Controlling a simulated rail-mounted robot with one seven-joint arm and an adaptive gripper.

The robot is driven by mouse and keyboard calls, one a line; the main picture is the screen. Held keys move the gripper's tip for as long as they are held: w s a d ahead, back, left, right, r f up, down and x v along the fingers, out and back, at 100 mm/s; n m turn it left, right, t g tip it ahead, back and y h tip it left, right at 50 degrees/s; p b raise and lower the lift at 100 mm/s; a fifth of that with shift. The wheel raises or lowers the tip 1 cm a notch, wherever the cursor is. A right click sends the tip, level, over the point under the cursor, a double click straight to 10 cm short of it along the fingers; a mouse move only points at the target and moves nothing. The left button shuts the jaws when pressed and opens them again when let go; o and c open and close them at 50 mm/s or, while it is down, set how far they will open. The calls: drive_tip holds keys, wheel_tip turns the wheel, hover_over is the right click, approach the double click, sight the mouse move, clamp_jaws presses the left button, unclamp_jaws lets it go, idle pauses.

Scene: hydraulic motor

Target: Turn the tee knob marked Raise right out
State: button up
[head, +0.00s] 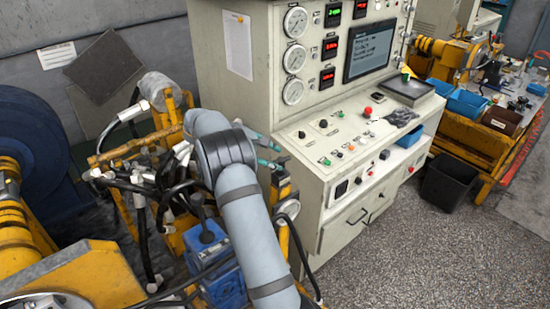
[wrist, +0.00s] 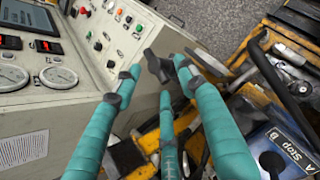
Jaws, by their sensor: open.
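A black tee-shaped knob (wrist: 157,66) shows in the wrist view, between and just beyond the tips of my gripper (wrist: 153,80). It stands in front of the console's side. No Raise label on it can be read. My gripper has teal fingers with dark tips, spread apart and open, with nothing clasped between them. Whether a fingertip touches the knob I cannot tell. In the head view my gripper (head: 272,153) is beside the console's front left corner, partly behind my own arm. The knob cannot be made out there.
The console (head: 325,190) with gauges, buttons and screen stands close beside my gripper. Yellow framework and black hoses (head: 130,185) crowd the left. A blue unit (wrist: 290,150) marked A, Stop, B shows at lower right in the wrist view.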

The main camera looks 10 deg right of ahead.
sight(281, 162)
drive_tip(key=shift+p+x, duration=0.3)
drive_tip(key=shift+x, duration=1.15)
drive_tip(key=shift+c, duration=0.8)
